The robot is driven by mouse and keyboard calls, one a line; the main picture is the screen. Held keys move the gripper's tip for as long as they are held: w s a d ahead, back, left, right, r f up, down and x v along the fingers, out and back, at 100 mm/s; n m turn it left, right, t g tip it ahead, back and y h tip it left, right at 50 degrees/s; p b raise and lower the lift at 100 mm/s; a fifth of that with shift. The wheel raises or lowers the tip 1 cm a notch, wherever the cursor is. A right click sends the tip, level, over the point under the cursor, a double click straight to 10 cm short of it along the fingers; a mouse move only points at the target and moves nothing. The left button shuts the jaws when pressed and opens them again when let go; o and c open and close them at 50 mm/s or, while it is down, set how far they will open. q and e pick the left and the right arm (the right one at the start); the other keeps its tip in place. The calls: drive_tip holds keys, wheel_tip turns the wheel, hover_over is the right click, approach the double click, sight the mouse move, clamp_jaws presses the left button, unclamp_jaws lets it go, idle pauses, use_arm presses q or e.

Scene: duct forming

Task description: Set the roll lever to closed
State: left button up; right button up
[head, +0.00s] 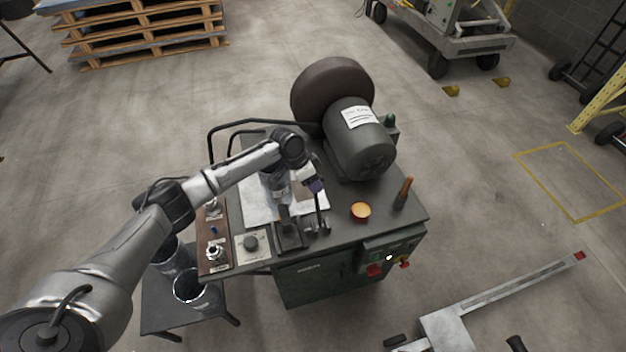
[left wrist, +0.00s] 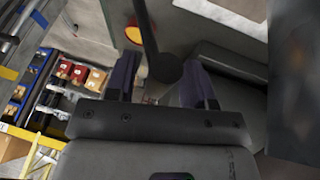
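The roll lever (left wrist: 146,28) is a dark rod with a round knob at its end. In the left wrist view the knob (left wrist: 165,67) lies between the two fingers of my left gripper (left wrist: 160,82), nearer the right finger. The fingers are apart; contact with the knob cannot be made out. In the head view my left gripper (head: 314,185) is over the machine top, beside dark upright levers (head: 320,222) at the front. The arm and gripper partly hide this area, so the lever's exact setting is unclear. My right gripper is in neither view.
The green machine cabinet (head: 325,284) carries a large grey motor (head: 360,140) behind the gripper. A side stand (head: 160,318) with metal cups (head: 190,290) is at the left.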

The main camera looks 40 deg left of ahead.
use_arm(q)
clamp_jaws()
idle(0.3)
